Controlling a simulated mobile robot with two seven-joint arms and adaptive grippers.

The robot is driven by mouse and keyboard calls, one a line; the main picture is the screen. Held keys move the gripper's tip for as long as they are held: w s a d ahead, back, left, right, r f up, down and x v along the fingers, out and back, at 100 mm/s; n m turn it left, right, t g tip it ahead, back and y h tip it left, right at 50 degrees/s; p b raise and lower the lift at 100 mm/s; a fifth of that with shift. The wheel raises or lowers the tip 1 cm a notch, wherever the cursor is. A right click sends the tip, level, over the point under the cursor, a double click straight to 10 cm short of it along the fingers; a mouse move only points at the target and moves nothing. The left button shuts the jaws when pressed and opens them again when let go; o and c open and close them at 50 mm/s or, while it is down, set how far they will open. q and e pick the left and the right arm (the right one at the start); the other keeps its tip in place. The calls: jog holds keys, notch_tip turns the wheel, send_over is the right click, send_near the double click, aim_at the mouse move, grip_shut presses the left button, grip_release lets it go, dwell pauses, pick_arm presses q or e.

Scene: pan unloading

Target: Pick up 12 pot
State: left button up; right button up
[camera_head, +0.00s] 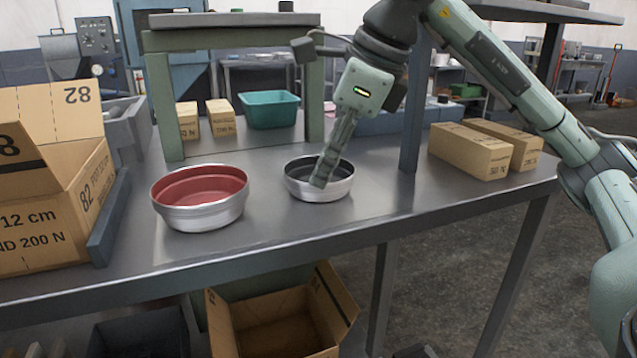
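A smaller metal pot with a dark inside (305,190) stands upright on the metal table, right of the middle. A larger metal pot with a red inside (200,212) stands to its left. I cannot read a size on either pot. My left gripper is out of view.
An open cardboard box marked 12 cm (40,243) stands at the left. A green-grey frame (160,105) rises behind the pots. A teal bin (270,110) and small boxes sit at the back. Two boxes (470,152) lie at the right. An open box (280,318) is below the table.

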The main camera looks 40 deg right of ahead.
jog(key=x, duration=0.5)
jog(key=shift+w+d+r, duration=0.1)
jog(key=shift+w+d, duration=0.05)
jog(key=shift+w, duration=0.1)
grip_shut()
